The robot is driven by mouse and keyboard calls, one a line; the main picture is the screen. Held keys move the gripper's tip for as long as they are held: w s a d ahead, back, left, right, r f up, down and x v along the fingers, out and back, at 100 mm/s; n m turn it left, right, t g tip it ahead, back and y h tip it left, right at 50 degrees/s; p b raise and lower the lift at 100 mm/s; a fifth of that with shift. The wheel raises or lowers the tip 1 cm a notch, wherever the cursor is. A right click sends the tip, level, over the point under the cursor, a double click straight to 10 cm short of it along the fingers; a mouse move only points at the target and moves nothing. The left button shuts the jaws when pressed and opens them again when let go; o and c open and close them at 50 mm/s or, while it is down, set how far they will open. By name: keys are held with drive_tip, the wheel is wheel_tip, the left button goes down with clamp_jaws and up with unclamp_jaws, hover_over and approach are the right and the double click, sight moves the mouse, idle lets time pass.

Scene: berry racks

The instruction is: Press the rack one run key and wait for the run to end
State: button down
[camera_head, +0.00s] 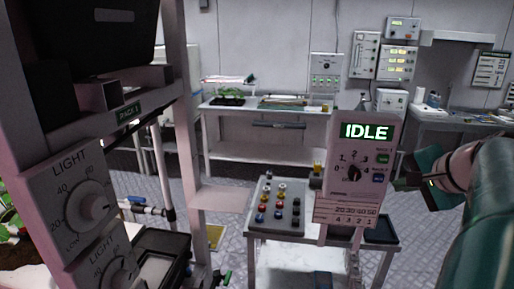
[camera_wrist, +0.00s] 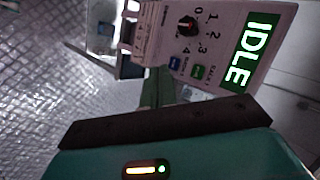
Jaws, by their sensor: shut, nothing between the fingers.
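The control panel (camera_head: 340,190) stands upright at the right of centre in the head view, with a lit display (camera_head: 367,131) reading IDLE. Under the display are a dial (camera_head: 354,172) numbered from 0 up, a green key (camera_head: 382,159) and a blue key (camera_head: 378,178). The small rack labels by the keys are hard to read. The wrist view shows the panel turned sideways, with the green key (camera_wrist: 197,71) and blue key (camera_wrist: 174,63). My gripper (camera_head: 402,184) is shut and empty, just right of the panel near the blue key. Contact with either key cannot be seen.
A grey box with coloured knobs (camera_head: 281,205) sits on the small table beside the panel. A rack post with light dials (camera_head: 88,205) stands close at left. A bench (camera_head: 265,155) with trays is at the back. Floor shows between them.

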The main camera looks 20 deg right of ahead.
drive_tip(key=shift+w+d, duration=0.7)
drive_tip(key=shift+w, duration=0.6)
drive_tip(key=shift+w+d, duration=0.65)
drive_tip(key=shift+w, duration=0.6)
drive_tip(key=shift+w+d, duration=0.7)
drive_tip(key=shift+w, duration=0.6)
drive_tip(key=shift+w+d, duration=0.1)
drive_tip(key=shift+w, duration=0.05)
drive_tip(key=shift+w+d, duration=0.1)
drive_tip(key=shift+w, duration=0.2)
drive_tip(key=shift+w+d, duration=0.25)
drive_tip(key=shift+w, duration=0.1)
drive_tip(key=shift+s, duration=0.1)
drive_tip(key=shift+s+a, duration=0.4)
drive_tip(key=shift+s, duration=0.25)
drive_tip(key=shift+s, duration=0.1)
drive_tip(key=shift+s+a, duration=0.4)
drive_tip(key=shift+s, duration=0.3)
drive_tip(key=shift+s+a, duration=0.45)
drive_tip(key=shift+s, duration=0.25)
drive_tip(key=shift+s+a, duration=0.4)
drive_tip(key=shift+s, duration=0.3)
